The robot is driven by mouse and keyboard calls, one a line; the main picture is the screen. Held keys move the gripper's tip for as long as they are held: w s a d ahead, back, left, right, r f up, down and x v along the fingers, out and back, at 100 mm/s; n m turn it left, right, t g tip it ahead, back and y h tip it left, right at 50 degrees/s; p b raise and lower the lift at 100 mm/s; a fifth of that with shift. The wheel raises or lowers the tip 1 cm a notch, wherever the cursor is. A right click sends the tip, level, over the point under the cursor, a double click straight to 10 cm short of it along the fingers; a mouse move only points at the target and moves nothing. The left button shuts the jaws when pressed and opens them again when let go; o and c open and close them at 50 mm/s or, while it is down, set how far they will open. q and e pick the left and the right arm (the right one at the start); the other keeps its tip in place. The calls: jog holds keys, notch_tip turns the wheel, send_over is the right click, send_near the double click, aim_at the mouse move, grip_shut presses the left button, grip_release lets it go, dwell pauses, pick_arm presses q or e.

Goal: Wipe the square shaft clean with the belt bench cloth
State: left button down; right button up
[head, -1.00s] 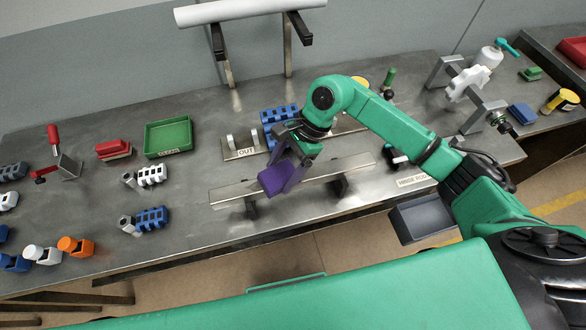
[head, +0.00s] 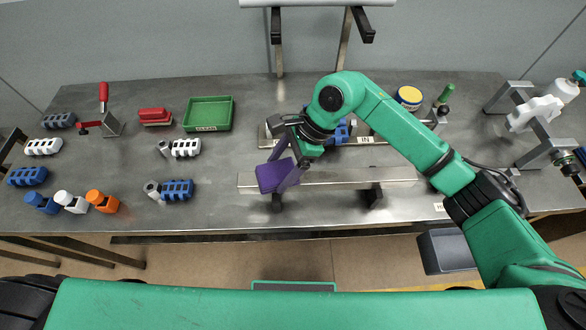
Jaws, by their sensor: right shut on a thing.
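The square shaft (head: 362,176) is a long grey metal bar lying level across dark supports near the front of the bench. My right gripper (head: 284,170) is shut on a folded purple cloth (head: 275,175). The cloth is at the left part of the shaft and overlaps its front side in the head view. Whether it presses on the shaft is hard to tell. My left gripper is not in view.
A green tray (head: 208,114), a red block (head: 154,116) and several blue, white and orange parts stand on the left of the bench. A blue part (head: 342,131) sits behind my right gripper.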

aim_at(335, 177)
jog(key=shift+a, duration=0.3)
jog(key=shift+f+b, duration=0.25)
jog(key=shift+b, duration=0.4)
jog(key=shift+d, duration=0.2)
jog(key=d+b, duration=0.1)
jog(key=d, duration=0.1)
jog(key=shift+d+f+b, duration=0.1)
jog(key=shift+d+b, duration=0.2)
jog(key=shift+b, duration=0.05)
jog(key=shift+d, duration=0.45)
jog(key=d+b, duration=0.2)
jog(key=d, duration=0.1)
jog(key=shift+w+d, duration=0.1)
jog(key=shift+w, duration=0.1)
jog(key=shift+d+r, duration=0.2)
jog(key=shift+d, duration=0.15)
jog(key=shift+w+d+b, duration=0.15)
jog(key=shift+d+b, duration=0.9)
jog(key=shift+d, duration=0.2)
jog(key=shift+d+r, duration=0.15)
jog(key=shift+d, duration=0.3)
jog(key=shift+d+b, duration=0.45)
jog(key=shift+b, duration=0.15)
jog(key=shift+w+d+f+b, duration=0.1)
jog(key=shift+d+f+b, duration=0.15)
jog(key=shift+d+b, duration=0.55)
jog(key=shift+d, duration=0.45)
jog(key=shift+r, duration=0.15)
